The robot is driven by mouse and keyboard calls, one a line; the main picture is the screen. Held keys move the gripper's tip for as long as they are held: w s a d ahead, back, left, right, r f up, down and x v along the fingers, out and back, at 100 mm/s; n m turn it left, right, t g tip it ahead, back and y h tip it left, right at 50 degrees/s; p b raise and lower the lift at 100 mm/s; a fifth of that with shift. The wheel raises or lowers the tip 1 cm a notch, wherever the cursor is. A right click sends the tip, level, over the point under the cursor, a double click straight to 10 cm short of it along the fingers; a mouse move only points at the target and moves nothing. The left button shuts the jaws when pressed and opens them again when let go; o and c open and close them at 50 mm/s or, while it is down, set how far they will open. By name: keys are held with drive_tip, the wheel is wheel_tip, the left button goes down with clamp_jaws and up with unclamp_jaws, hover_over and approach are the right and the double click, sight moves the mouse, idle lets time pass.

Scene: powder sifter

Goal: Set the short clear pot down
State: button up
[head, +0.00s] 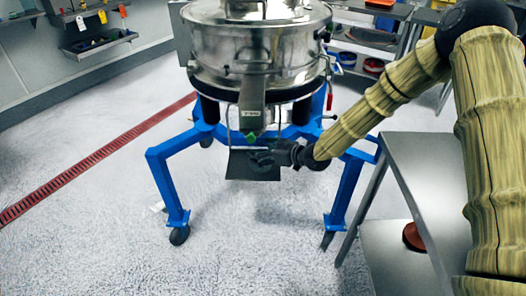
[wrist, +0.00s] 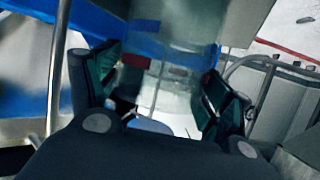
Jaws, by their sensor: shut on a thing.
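My gripper (head: 266,156) is under the sifter's spout (head: 252,108), just at the small dark tray (head: 252,172) hanging there. In the wrist view its two green-padded fingers (wrist: 160,95) stand on either side of the short clear pot (wrist: 172,62) and are shut on it. The pot is see-through, with a small red mark on its wall. In the head view the pot is hard to make out against the spout and the frame. I cannot tell whether its base touches the tray.
The steel sifter (head: 257,45) stands on a blue wheeled frame (head: 166,170) around my gripper. A steel table (head: 420,165) is at the right. Open floor lies at the left and front.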

drive_tip(key=shift+f, duration=0.1)
drive_tip(key=o, duration=1.1)
